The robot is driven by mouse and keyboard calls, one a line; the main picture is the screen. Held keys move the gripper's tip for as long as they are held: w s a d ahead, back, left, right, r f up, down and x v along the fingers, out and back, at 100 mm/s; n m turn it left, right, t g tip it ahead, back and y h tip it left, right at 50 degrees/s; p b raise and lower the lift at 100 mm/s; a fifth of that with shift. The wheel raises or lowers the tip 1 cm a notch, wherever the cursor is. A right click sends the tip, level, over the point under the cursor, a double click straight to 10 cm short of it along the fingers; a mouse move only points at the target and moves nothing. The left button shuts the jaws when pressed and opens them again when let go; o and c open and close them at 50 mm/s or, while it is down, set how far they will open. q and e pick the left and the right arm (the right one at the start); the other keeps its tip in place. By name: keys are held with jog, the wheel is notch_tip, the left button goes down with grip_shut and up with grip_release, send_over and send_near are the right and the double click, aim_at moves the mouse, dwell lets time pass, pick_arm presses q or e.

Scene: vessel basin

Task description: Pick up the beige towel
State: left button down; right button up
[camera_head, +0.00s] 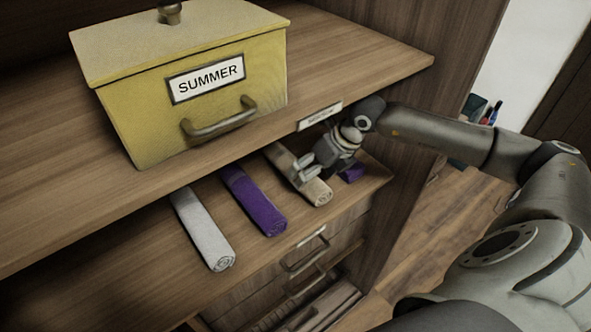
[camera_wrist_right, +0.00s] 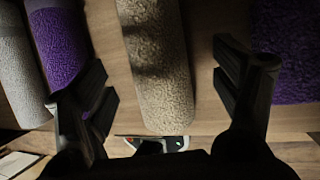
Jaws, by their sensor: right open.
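The beige towel (camera_head: 315,190) is rolled and lies on the lower shelf, between a purple towel on its left and another purple towel on its right. My right gripper (camera_head: 308,170) is over the beige towel's front part in the head view and hides some of it. In the right wrist view the beige towel (camera_wrist_right: 160,75) lies between the two open fingers of my right gripper (camera_wrist_right: 165,85), with a gap on each side. I cannot tell whether the fingers reach down beside it. My left gripper is not in view.
A purple towel (camera_head: 253,203) and a grey towel (camera_head: 203,232) lie to the left. Another purple towel (camera_head: 352,172) is close on the right, partly hidden. The upper shelf (camera_head: 350,60) overhangs the towels and carries a yellow SUMMER box (camera_head: 190,85). Drawers with handles are below.

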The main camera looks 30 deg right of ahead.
jog(key=shift+w+a+f+p, duration=0.35)
jog(key=shift+w+f, duration=0.1)
jog(key=shift+f, duration=0.1)
jog(key=shift+w+a+f+p, duration=0.3)
jog(key=shift+w+f, duration=0.1)
jog(key=shift+f, duration=0.45)
jog(key=shift+c, duration=0.2)
jog(key=c, duration=1.1)
jog(key=shift+r, duration=0.1)
